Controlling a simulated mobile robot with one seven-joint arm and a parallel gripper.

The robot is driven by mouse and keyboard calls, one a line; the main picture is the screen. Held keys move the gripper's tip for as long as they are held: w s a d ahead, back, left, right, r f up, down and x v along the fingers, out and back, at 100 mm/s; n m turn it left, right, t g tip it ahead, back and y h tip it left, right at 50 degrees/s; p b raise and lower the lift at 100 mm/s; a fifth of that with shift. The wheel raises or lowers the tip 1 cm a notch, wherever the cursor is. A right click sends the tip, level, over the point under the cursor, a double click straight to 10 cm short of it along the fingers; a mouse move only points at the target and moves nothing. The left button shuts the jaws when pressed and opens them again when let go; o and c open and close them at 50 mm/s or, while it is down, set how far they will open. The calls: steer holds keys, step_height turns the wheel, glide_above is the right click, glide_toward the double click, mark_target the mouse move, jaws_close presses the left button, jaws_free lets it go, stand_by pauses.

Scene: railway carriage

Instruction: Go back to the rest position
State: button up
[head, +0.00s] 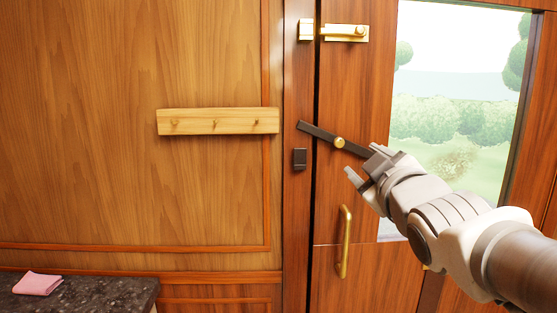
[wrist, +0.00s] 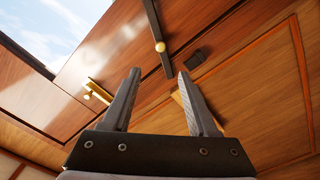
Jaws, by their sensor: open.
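My gripper (head: 363,164) is in front of the wooden door, with nothing seen between its fingers. In the wrist view its two fingers (wrist: 159,73) stand apart. A dark latch bar (head: 318,132) with a brass pivot knob (head: 339,143) is on the door; its left end is tilted up, above a black catch (head: 299,159) on the frame. The bar's right end is close to or behind my fingers in the head view; I cannot tell whether they touch. The wrist view also shows the bar (wrist: 153,22) and the catch (wrist: 195,59).
A brass bolt (head: 345,32) is at the door's top and a brass handle (head: 345,242) below my gripper. A window (head: 455,110) is behind my arm. A peg rail (head: 217,121) is on the left wall. A pink cloth (head: 38,284) lies on a dark counter (head: 110,292).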

steer(key=shift+s, duration=0.15)
steer(key=s+a+f+m+g+p, duration=0.1)
steer(key=s+f+m+g+p, duration=0.3)
steer(key=s, duration=0.5)
steer(key=s+a+f+m+g+p, duration=0.2)
steer(key=s+f+m+g+p, duration=0.3)
steer(key=s+f+g, duration=0.3)
steer(key=shift+s+f+p, duration=0.25)
steer(key=shift+s+p, duration=0.15)
steer(key=shift+s, duration=0.65)
